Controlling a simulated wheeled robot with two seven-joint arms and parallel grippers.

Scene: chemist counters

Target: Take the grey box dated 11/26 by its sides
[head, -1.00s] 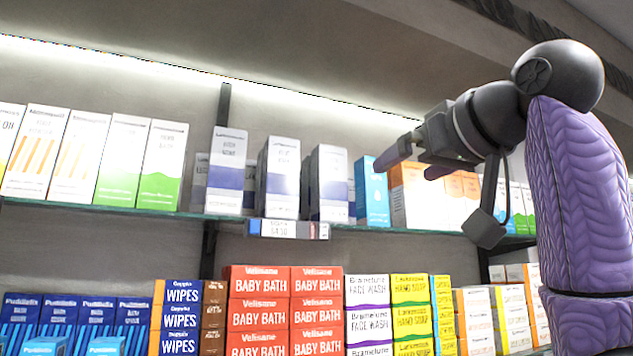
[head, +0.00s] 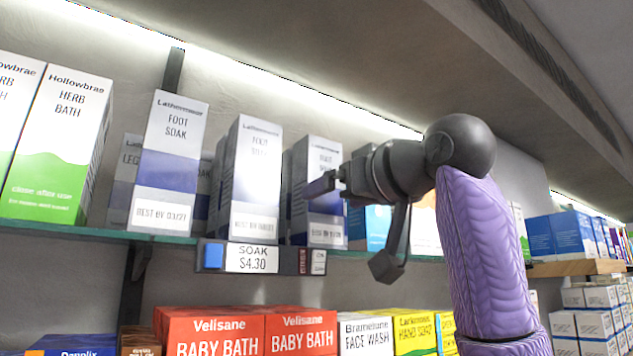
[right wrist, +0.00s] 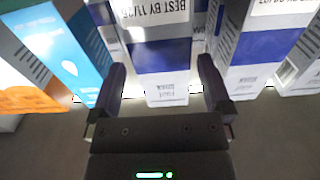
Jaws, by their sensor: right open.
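The grey box dated 11/26 (head: 325,158) is a white-grey and blue foot soak carton. It stands upright on the upper shelf, rightmost of three front foot soak boxes. In the right wrist view the box (right wrist: 160,58) appears upside down, with "BEST BY 11/26" readable. My right gripper (head: 322,190) is in front of it and hides part of its face. In the right wrist view the open fingers (right wrist: 162,72) lie to either side of the box, with gaps showing. Whether the fingertips reach past its front face is unclear. My left gripper is not in view.
A similar box (head: 253,165) stands close on the left, and one dated 03/27 (head: 170,165) is farther left. A blue box (right wrist: 72,50) and an orange-and-white box (right wrist: 22,72) stand on the other side. A price strip (head: 252,258) runs along the shelf edge (head: 60,231).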

